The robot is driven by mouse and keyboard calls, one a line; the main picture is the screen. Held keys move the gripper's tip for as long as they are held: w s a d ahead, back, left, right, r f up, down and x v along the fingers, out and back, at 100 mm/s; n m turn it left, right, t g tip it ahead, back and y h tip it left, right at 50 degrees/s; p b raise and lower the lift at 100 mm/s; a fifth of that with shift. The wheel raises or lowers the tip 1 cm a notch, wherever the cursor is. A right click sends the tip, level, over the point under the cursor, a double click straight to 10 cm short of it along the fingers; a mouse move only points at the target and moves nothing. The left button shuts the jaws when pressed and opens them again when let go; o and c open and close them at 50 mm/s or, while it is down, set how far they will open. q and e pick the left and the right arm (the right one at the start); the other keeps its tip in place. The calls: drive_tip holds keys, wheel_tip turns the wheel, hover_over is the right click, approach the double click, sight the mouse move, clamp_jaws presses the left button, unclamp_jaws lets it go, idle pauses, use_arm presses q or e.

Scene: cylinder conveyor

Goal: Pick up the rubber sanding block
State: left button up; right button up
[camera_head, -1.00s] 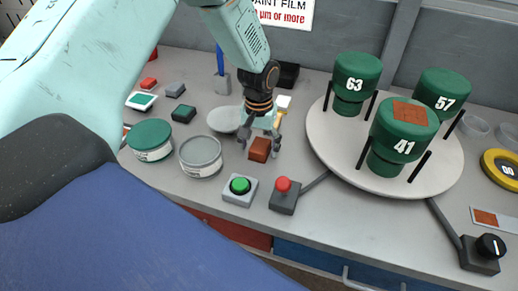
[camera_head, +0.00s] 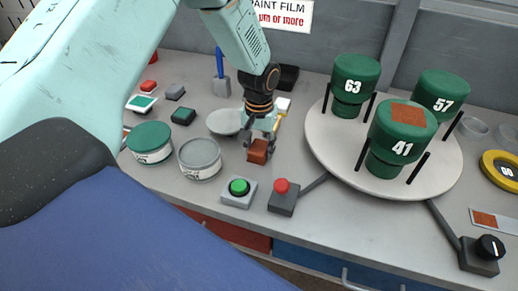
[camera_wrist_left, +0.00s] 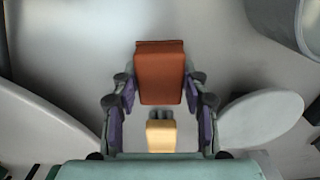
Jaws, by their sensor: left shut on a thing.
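The reddish-brown block (camera_head: 258,152), which I take as the rubber sanding block, is on or just above the grey bench, behind the green and red buttons. My left gripper (camera_head: 260,141) points down over it, with its fingers shut on the block's sides. In the left wrist view the block (camera_wrist_left: 160,72) sits between the two fingertips of my left gripper (camera_wrist_left: 160,92). I cannot tell whether the block touches the bench. My right gripper is not in view.
A grey can (camera_head: 200,160) and a green-lidded can (camera_head: 151,143) stand left of the block. The green button (camera_head: 239,188) and red button (camera_head: 282,192) are in front. The white turntable (camera_head: 438,178) carries green cylinders at the right.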

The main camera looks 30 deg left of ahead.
sight(259, 147)
use_arm(q)
wheel_tip(259, 147, up, 9)
drive_tip(key=shift+r+p, duration=0.15)
drive_tip(key=shift+p, duration=0.25)
drive_tip(key=shift+r, duration=0.3)
drive_tip(key=shift+w, duration=0.1)
idle(0.6)
